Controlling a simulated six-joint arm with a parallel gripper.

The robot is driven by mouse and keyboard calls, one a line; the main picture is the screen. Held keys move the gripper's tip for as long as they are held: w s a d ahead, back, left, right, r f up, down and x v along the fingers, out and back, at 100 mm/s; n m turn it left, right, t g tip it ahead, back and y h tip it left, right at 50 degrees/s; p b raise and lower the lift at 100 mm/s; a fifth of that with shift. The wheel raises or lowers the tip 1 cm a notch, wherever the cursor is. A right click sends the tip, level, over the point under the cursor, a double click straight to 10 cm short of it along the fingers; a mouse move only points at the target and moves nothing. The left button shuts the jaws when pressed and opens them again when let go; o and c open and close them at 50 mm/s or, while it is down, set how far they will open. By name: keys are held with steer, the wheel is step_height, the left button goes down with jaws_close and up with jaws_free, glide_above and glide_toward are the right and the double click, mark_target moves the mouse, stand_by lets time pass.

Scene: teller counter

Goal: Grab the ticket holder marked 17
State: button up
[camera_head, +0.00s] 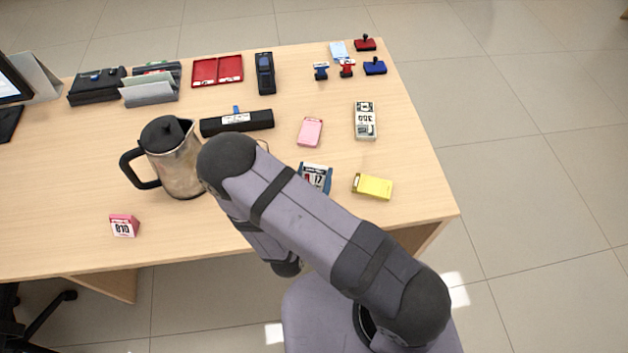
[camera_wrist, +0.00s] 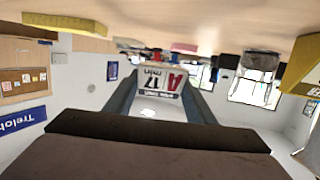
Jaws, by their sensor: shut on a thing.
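The ticket holder marked 17 (camera_head: 316,177) is near the front right of the counter in the head view, partly covered by my arm. In the wrist view the same holder (camera_wrist: 158,82) has a white face with a black 17 and a red A. My gripper (camera_wrist: 156,92) is shut on this holder, one dark blue finger along each side. In the head view my arm hides most of the gripper. I cannot tell whether the holder still touches the counter.
A yellow block (camera_head: 372,187) stands close to the right. A pink block (camera_head: 310,132) and a white block with printed digits (camera_head: 365,121) are behind. A metal jug (camera_head: 176,167) stands left of my arm, with a pink numbered holder (camera_head: 124,226) in front. The counter's right edge is near.

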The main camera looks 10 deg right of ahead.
mark_target(314, 175)
steer(key=shift+r, duration=2.6)
